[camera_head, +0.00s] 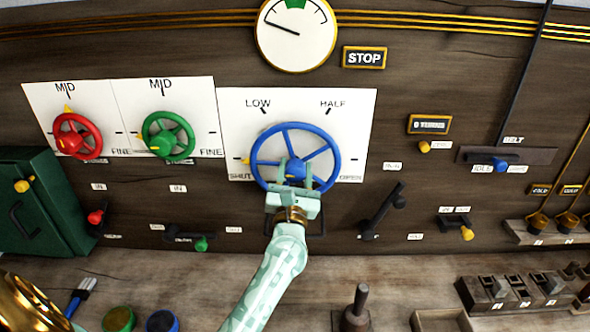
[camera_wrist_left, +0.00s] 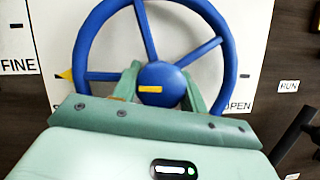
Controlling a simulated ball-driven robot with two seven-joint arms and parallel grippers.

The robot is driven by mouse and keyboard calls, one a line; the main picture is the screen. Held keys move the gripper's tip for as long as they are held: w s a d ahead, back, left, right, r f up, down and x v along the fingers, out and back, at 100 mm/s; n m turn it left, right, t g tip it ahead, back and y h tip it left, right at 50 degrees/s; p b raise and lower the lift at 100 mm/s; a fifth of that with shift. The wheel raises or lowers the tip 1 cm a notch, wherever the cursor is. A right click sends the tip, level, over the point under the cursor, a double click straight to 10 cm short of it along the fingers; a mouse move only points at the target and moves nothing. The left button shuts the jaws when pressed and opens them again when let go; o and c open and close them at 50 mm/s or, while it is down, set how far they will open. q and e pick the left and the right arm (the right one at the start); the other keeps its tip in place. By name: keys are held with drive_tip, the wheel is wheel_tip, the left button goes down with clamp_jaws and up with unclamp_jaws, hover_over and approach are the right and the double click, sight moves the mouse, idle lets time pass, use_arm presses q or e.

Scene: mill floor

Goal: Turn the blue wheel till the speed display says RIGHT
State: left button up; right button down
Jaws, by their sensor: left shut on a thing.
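The blue wheel (camera_head: 323,136) is mounted on a white plate marked SHUT, LOW, HALF and OPEN. Its yellow pointer is at the left, just above SHUT. My left gripper (camera_head: 294,172) reaches up from below, its fingers on both sides of the blue hub, shut on it. In the left wrist view the fingers (camera_wrist_left: 157,88) flank the hub of the blue wheel (camera_wrist_left: 86,38), which has a small yellow mark. The speed display (camera_head: 364,58) reads STOP. The round dial (camera_head: 297,35) above has its needle left of the green band. My right gripper is not in view.
A red wheel (camera_head: 93,128) and a green wheel (camera_head: 185,133) are at left. A dark lever (camera_head: 381,211) stands close right of my left gripper. A green box (camera_head: 40,205) is at far left. A bench (camera_head: 200,275) with paint pots and blocks runs below.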

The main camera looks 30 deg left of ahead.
use_arm(q)
drive_tip(key=shift+r+m+t+h+p, duration=0.2)
drive_tip(key=shift+m+t+h+p, duration=0.1)
drive_tip(key=shift+m+h+p, duration=0.45)
drive_tip(key=m+h+p, duration=0.1)
drive_tip(key=m+p, duration=0.2)
drive_tip(key=m+h+p, duration=0.2)
drive_tip(key=m+p, duration=0.2)
drive_tip(key=m+h+p, duration=0.1)
drive_tip(key=m+p, duration=0.2)
drive_tip(key=m, duration=0.1)
drive_tip(key=shift+r+h, duration=0.1)
drive_tip(key=shift+h, duration=0.15)
drive_tip(key=shift+f+m+g+h+p, duration=0.25)
drive_tip(key=shift+m+g+h+p, duration=0.2)
drive_tip(key=shift+m+p, duration=0.9)
drive_tip(key=o, duration=1)
drive_tip(key=shift+s, duration=0.1)
